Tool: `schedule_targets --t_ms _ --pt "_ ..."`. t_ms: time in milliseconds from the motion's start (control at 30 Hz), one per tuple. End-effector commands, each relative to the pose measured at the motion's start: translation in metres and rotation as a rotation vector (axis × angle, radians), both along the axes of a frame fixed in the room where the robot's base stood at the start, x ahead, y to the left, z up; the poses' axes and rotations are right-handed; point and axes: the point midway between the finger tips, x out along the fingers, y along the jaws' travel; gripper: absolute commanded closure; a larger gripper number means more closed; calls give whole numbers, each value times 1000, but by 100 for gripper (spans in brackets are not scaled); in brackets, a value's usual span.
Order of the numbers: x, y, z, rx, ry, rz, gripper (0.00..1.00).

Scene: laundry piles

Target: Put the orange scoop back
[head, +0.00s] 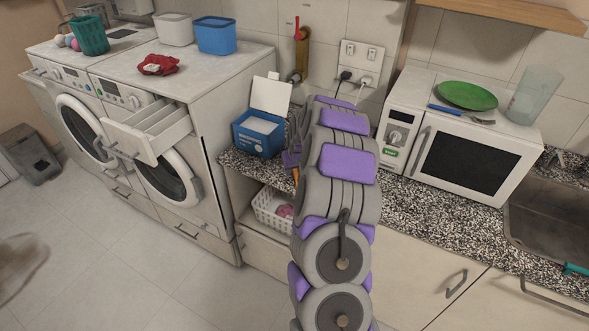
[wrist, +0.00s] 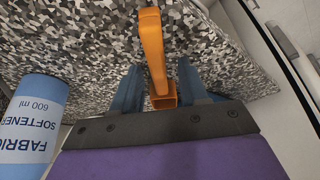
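The orange scoop (wrist: 153,52) is between the two fingers of my gripper (wrist: 160,82) in the wrist view. Its long handle points away from the palm. In the head view my arm hides most of my gripper, and a sliver of orange (head: 295,174) shows by the counter's front edge. A blue detergent box (head: 257,134) with its white lid raised stands on the counter, just left of my arm. White contents show inside the box.
A blue fabric softener bottle (wrist: 30,122) shows at the left of the wrist view. The speckled counter (head: 425,207) runs right past a microwave (head: 467,155) to the sink (head: 560,215). A washer drawer (head: 160,130) is pulled out. A white basket (head: 272,212) stands below the counter.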

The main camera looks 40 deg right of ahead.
Motion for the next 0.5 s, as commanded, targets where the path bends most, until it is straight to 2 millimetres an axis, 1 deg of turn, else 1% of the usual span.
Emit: schedule_targets --t_ms 67,167,500 --pt "0 -4 -1 3 -1 -2 56" --pt "0 -4 -1 2 -2 -2 56" --pt "0 7 2 -7 2 0 56"
